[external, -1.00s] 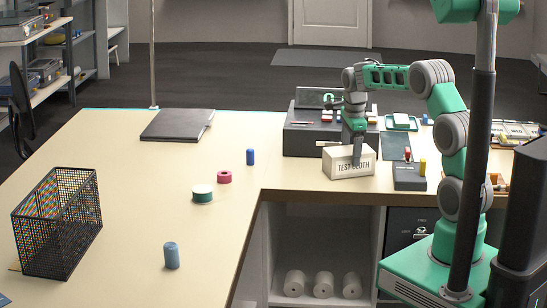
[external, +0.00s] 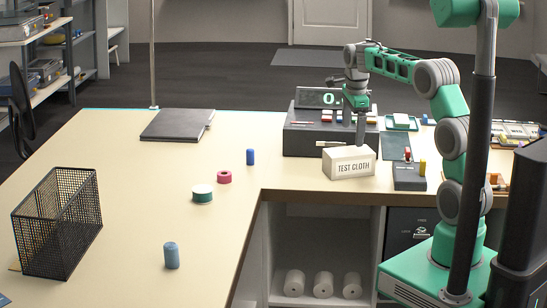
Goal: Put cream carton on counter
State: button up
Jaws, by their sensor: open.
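The cream carton (external: 349,163), a small box labelled "TEST CLOTH", sits upright on the cream counter (external: 230,140) near the front edge of its right-hand part. My gripper (external: 360,140) points down just above and behind the carton's top right and is open. It appears clear of the carton, though the fingers are thin and small here and the gap is hard to judge.
A grey register with a display (external: 320,98) stands right behind the carton. A dark card device (external: 409,176) is to its right. A wire basket (external: 58,225), black folder (external: 177,124), tape rolls and blue cylinders lie left. The middle counter is mostly clear.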

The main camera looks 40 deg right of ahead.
jog(key=s+a+r+n, duration=0.5)
jog(key=s+a+n, duration=0.1)
jog(key=s+n, duration=0.2)
jog(key=s+a+f+n, duration=0.2)
jog(key=s+f+n, duration=0.1)
jog(key=s+n, duration=0.2)
jog(key=s+a+f+n+t, duration=0.1)
jog(key=s+a+f+n, duration=0.2)
jog(key=s+n, duration=0.2)
jog(key=s+a+f+n+y, duration=0.1)
jog(key=s+a+f+n, duration=0.1)
jog(key=s+n, duration=0.3)
jog(key=shift+s+a+f+t, duration=0.4)
jog(key=shift+s+f, duration=0.45)
jog(key=shift+s, duration=0.4)
